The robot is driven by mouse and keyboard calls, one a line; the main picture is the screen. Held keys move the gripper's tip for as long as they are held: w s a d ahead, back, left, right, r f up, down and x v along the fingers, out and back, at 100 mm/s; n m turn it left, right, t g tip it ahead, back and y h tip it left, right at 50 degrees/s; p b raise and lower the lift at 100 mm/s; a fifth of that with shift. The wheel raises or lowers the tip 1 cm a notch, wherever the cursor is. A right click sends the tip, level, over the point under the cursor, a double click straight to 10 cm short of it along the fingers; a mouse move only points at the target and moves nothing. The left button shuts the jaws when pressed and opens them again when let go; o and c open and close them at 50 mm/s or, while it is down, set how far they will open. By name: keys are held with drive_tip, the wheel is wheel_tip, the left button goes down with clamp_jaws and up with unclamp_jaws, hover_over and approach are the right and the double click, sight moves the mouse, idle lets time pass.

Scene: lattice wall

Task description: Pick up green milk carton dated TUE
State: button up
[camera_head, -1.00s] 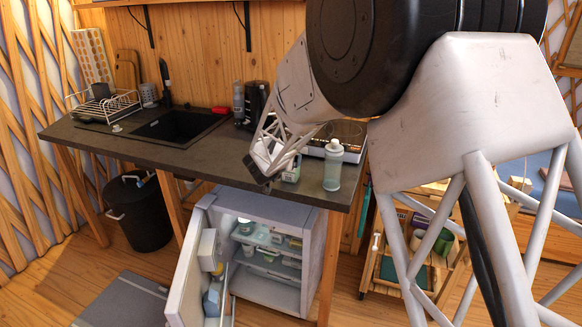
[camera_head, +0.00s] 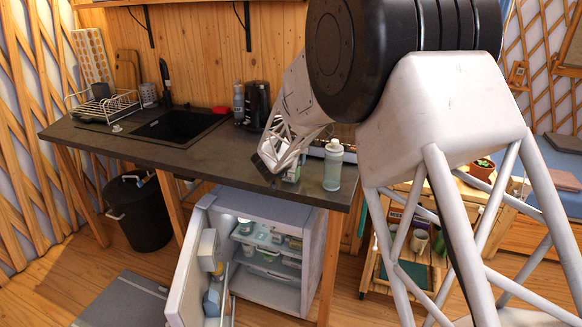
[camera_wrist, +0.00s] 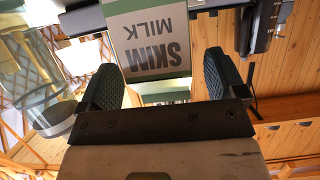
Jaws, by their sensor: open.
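A carton (camera_wrist: 150,45) fills the top middle of the wrist view. It has a pale label reading SKIM MILK upside down, with green edging; I see no date on it. In the head view the carton (camera_head: 292,173) stands on the counter and is mostly hidden behind my gripper (camera_head: 268,168). In the wrist view my gripper (camera_wrist: 161,78) is open, with one dark ridged finger toward each side of the carton. The carton appears ahead of the fingers, and I cannot tell whether it is partly between them.
A pale green bottle (camera_head: 333,165) with a white cap stands close right of the carton on the dark counter (camera_head: 140,146). A black kettle (camera_head: 257,103) stands farther back. Below, the small fridge (camera_head: 312,255) is open, with several items inside and its door (camera_head: 190,275) swung out.

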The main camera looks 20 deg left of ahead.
drive_tip(key=c, duration=1.3)
drive_tip(key=shift+r, duration=0.1)
drive_tip(key=shift+r, duration=1.6)
drive_tip(key=s+d, duration=0.2)
drive_tip(key=s, duration=0.2)
drive_tip(key=s+d+r, duration=0.1)
drive_tip(key=s+d, duration=0.2)
drive_tip(key=s, duration=0.2)
drive_tip(key=s+d, duration=0.3)
drive_tip(key=s, duration=0.1)
drive_tip(key=shift+s+d+r, duration=0.2)
drive_tip(key=shift+s+r, duration=0.1)
drive_tip(key=shift+r, duration=0.05)
drive_tip(key=shift+f, duration=0.1)
